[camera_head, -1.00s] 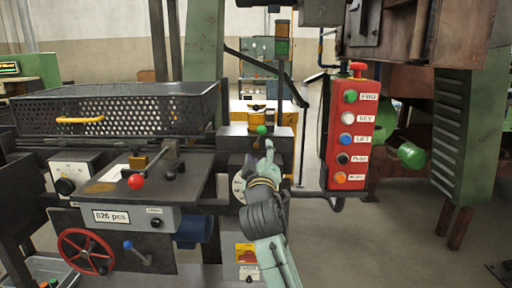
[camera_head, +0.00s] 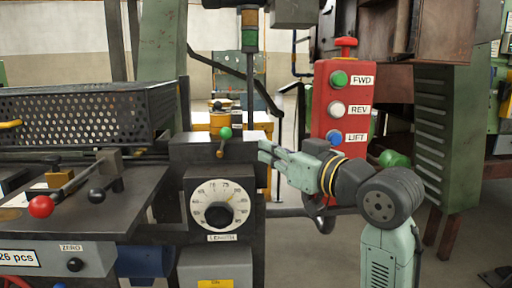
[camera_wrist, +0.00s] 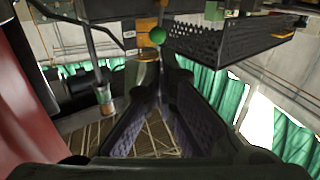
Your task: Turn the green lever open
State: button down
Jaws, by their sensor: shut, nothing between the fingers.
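The green lever (camera_head: 225,133) is a small green ball on a short stem, with a brass-coloured body below it, on top of the dark machine post. My gripper (camera_head: 263,151) is to the right of the lever and slightly lower, its fingers pointing left toward it. A gap shows between the fingertips and the ball. In the wrist view the green ball (camera_wrist: 158,35) appears just beyond the ends of my fingers (camera_wrist: 160,68). The gripper is shut with nothing in it. The lower part of the lever is partly hidden by the fingers in the wrist view.
A red button panel (camera_head: 337,105) hangs behind and right of my gripper. A dial (camera_head: 216,206) is on the post below the lever. A red-knobbed lever (camera_head: 41,206) and a perforated basket (camera_head: 90,115) are to the left.

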aim_at(224, 132)
jog(key=p+x, duration=0.3)
jog(key=x, duration=0.9)
jog(key=shift+w, duration=0.15)
jog(key=shift+a+r+n+g+h+p, duration=0.3)
jog(key=shift+a+r+n+g+p, duration=0.15)
jog(key=shift+n+p, duration=0.2)
jog(key=shift+a+r+n+g+h+p, duration=0.1)
jog(key=shift+a+n+g+h+p, duration=0.3)
jog(key=shift+a+n+p, duration=0.35)
jog(key=shift+d, duration=0.2)
